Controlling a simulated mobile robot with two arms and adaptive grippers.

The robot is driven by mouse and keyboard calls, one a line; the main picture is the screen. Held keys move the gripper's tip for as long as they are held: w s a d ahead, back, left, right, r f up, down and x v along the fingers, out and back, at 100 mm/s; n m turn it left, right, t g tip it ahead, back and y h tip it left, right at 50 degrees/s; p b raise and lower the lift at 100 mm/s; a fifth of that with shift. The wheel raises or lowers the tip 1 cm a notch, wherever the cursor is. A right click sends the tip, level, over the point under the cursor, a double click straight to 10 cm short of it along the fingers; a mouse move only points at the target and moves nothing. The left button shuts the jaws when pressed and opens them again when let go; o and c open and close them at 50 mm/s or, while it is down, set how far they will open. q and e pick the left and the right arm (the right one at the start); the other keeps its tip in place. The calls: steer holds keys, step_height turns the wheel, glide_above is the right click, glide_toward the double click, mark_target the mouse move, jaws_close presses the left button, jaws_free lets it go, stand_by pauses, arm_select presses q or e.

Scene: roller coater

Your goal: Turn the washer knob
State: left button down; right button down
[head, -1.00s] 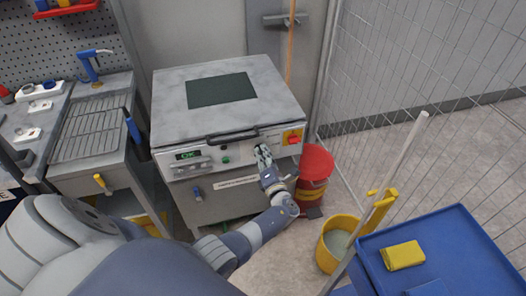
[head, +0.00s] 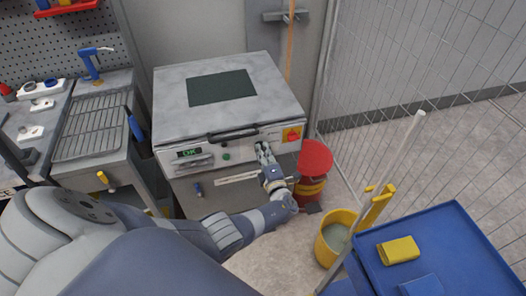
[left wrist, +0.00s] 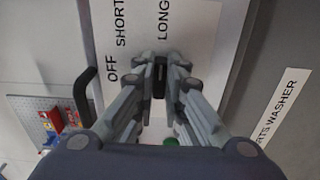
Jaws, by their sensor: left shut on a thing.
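The parts washer (head: 175,125) is a grey cabinet with a flat lid, seen in the head view. Its front panel has a display reading OK (head: 189,153), a green button (head: 226,156) and a red switch on yellow (head: 292,135). My left gripper (head: 264,149) is at this panel, between the green button and the red switch. In the left wrist view, my left gripper (left wrist: 160,75) has its fingers closed on the dark washer knob (left wrist: 160,72), which is mostly hidden by them. A white label beside it reads OFF, SHORT and LONG (left wrist: 163,20). My right gripper is not in view.
A red bin (head: 316,160) stands right of the washer. A yellow bucket (head: 328,251) and a blue cart top (head: 450,235) are at the lower right. A wire fence (head: 420,70) borders the right side. A workbench (head: 92,130) stands at the left.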

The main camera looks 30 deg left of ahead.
arm_select(q)
steer(key=shift+w+r, duration=0.1)
steer(key=shift+r, duration=0.05)
steer(key=c, duration=1.7)
jaws_free()
steer(key=shift+o, duration=0.2)
steer(key=v, duration=1.2)
steer(key=shift+a, duration=0.1)
